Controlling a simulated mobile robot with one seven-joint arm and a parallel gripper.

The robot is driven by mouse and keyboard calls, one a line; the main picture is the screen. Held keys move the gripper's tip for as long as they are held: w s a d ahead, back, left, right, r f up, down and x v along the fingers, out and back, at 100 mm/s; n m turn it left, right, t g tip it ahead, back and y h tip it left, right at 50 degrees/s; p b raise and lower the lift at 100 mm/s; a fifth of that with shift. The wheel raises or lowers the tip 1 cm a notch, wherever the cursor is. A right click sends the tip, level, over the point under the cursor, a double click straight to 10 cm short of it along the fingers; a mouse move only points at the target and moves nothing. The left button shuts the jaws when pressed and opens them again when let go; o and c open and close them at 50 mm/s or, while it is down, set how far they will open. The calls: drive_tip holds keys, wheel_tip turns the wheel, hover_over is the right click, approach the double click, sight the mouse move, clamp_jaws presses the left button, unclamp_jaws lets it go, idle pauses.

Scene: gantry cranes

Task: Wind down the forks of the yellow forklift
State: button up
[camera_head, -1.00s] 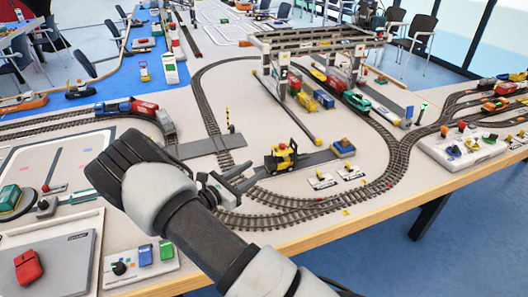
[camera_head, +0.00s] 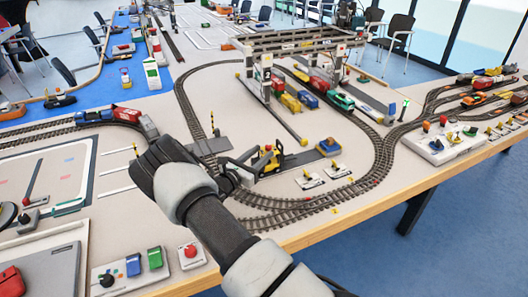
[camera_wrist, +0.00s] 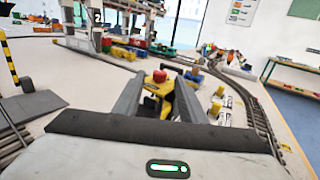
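The yellow forklift (camera_head: 267,161) stands on a dark grey strip inside the track loop in the head view. My gripper (camera_head: 243,171) is at its left side, with the fingertips close to it. In the wrist view the forklift (camera_wrist: 158,102) shows between my two fingers (camera_wrist: 158,97), with a red knob-like part on top. The fingers are apart and I see no grip on it. Whether a finger touches it, I cannot tell. The forks and their height cannot be made out clearly in either view.
Curved track (camera_head: 300,205) runs along the near side. A gantry crane (camera_head: 290,42) stands behind, over colored wagons.

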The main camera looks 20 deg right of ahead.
sight(268, 148)
drive_tip(key=shift+x, duration=1.2)
clamp_jaws()
